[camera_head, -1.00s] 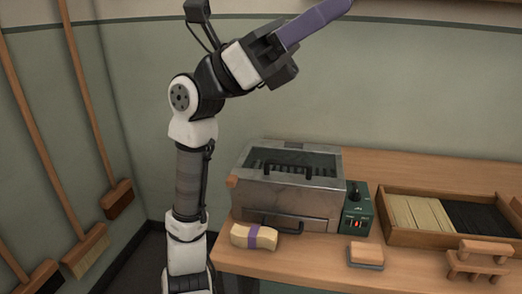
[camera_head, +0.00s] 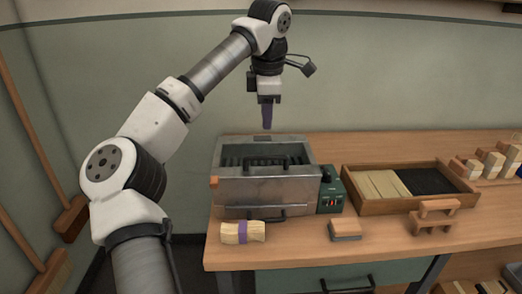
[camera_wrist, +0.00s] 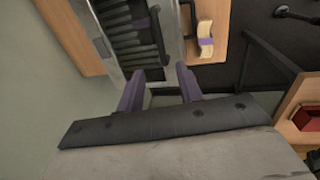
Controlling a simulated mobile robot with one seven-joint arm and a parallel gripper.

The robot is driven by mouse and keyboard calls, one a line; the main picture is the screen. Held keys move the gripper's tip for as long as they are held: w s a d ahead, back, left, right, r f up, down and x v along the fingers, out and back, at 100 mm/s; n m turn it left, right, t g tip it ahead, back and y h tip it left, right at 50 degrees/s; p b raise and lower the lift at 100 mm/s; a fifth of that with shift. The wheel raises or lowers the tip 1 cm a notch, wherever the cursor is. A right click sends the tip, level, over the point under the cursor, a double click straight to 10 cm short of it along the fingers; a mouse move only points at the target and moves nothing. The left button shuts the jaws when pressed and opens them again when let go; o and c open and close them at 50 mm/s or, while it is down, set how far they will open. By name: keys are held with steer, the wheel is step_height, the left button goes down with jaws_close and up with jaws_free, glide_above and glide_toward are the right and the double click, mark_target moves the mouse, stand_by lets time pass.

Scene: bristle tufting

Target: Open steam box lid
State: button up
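The steam box (camera_head: 235,190) is a grey metal box on the workbench. Its dark top shows a row of bars, with a black lid handle (camera_head: 267,160) near the front edge. A second black handle (camera_head: 267,214) is low on its front. In the wrist view the box (camera_wrist: 112,52) lies ahead of the fingers, with the dark lid handle (camera_wrist: 158,32) along one side. My gripper (camera_head: 267,122) points down above the box, clear of it. In the wrist view the purple fingers of my gripper (camera_wrist: 161,88) stand apart with nothing between them.
A purple-banded bristle bundle (camera_head: 230,232) lies in front of the box. A green control unit (camera_head: 330,192) stands at its right. A wooden tray (camera_head: 376,210) of light and dark bristles, a small block (camera_head: 345,229) and a wooden stand (camera_head: 436,214) are further right. Brooms lean at left.

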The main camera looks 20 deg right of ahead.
mark_target(266, 156)
steer(key=f, duration=0.4)
steer(key=w+f, duration=0.1)
steer(key=f, duration=0.3)
steer(key=w+f+p, duration=0.1)
steer(key=f, duration=0.3)
steer(key=shift+w+d, duration=0.1)
steer(key=shift+d, duration=0.25)
jaws_close()
